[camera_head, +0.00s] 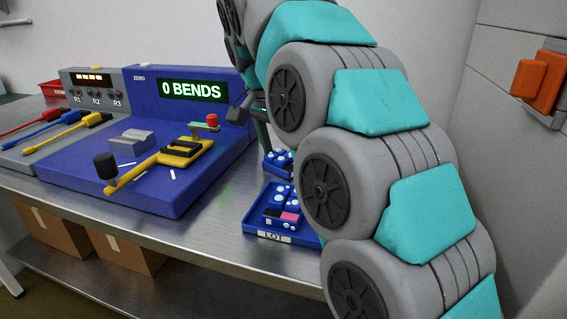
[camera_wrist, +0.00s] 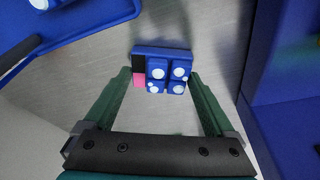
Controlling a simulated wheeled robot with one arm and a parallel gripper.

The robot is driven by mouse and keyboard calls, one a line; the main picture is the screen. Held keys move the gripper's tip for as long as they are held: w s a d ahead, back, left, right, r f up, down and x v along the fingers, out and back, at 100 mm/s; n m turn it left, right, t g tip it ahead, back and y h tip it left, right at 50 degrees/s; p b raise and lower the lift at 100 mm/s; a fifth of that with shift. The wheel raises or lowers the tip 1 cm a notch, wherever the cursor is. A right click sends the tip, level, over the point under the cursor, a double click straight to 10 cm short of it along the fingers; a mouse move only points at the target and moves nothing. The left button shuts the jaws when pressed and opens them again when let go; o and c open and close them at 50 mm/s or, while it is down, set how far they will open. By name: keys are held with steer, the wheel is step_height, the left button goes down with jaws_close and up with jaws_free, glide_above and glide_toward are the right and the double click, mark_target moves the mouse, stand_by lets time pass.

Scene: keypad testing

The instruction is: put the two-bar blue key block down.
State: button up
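The blue key block (camera_wrist: 168,66) shows in the wrist view with two raised blue columns, white round dots, and a black and a pink patch on its left. My gripper (camera_wrist: 160,80) has its green fingertips against the block's left and right sides, with no clear gap. In the head view the block (camera_head: 280,163) appears just behind the blue tray, low over the steel table (camera_head: 225,210). I cannot tell whether its underside touches the table. My gripper is mostly hidden behind my arm there.
The blue LOT tray (camera_head: 257,234) holds several blue pieces, with black and pink patches. Left of it stands the blue ZERO bending station (camera_head: 150,205), its display reading "0 BENDS". Bare steel lies between station and tray. An orange wall switch (camera_head: 541,80) is at right.

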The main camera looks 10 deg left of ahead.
mark_target(287, 154)
steer(key=c, duration=0.7)
steer(key=shift+w+r+p, duration=0.1)
steer(key=shift+r+p, duration=0.3)
steer(key=shift+r, duration=0.45)
step_height(287, 154, up, 3)
steer(key=shift+f+p, duration=0.2)
steer(key=shift+p, duration=1)
steer(key=s+d+b, duration=0.1)
steer(key=d, duration=0.4)
steer(key=d+b, duration=0.1)
steer(key=d, duration=0.5)
steer(key=s+d+b, duration=0.1)
steer(key=d, duration=0.5)
steer(key=shift+s+d+f, duration=0.15)
steer(key=shift+s+f, duration=0.15)
steer(key=shift+f, duration=0.05)
steer(key=shift+d, duration=0.2)
